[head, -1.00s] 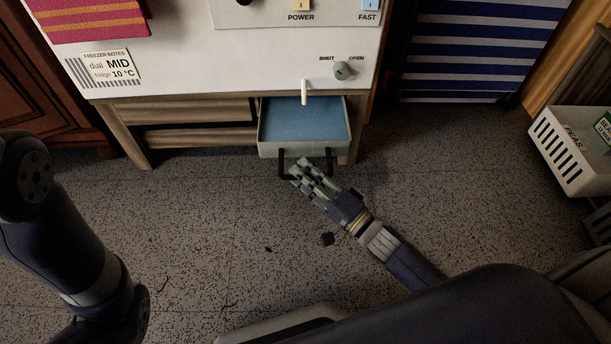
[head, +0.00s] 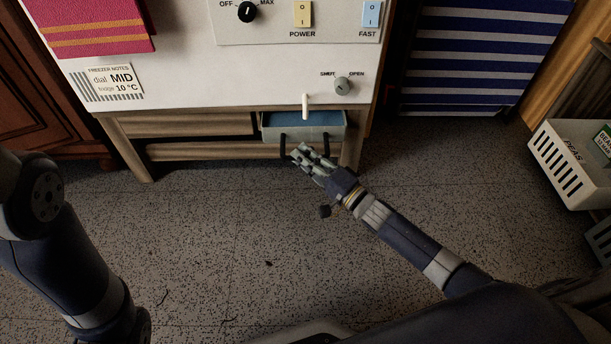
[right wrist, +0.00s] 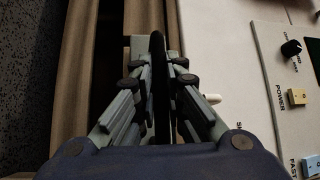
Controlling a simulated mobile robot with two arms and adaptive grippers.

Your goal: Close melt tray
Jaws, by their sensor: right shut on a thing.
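The melt tray (head: 305,133) is a blue-floored, grey-walled drawer under the white freezer (head: 215,80). Only its front part sticks out; the rest is hidden beneath the freezer body. It has a black bar handle on its front. My right gripper (head: 302,153) is at the handle. In the right wrist view its fingers (right wrist: 159,75) are shut on the dark handle (right wrist: 157,50). My left arm shows at the left edge of the head view, but its gripper is out of view.
A white spout (head: 305,106) hangs above the tray, beside a grey shut/open knob (head: 342,86). The tray sits within a wooden stand (head: 130,148). A white crate (head: 565,160) is at the right.

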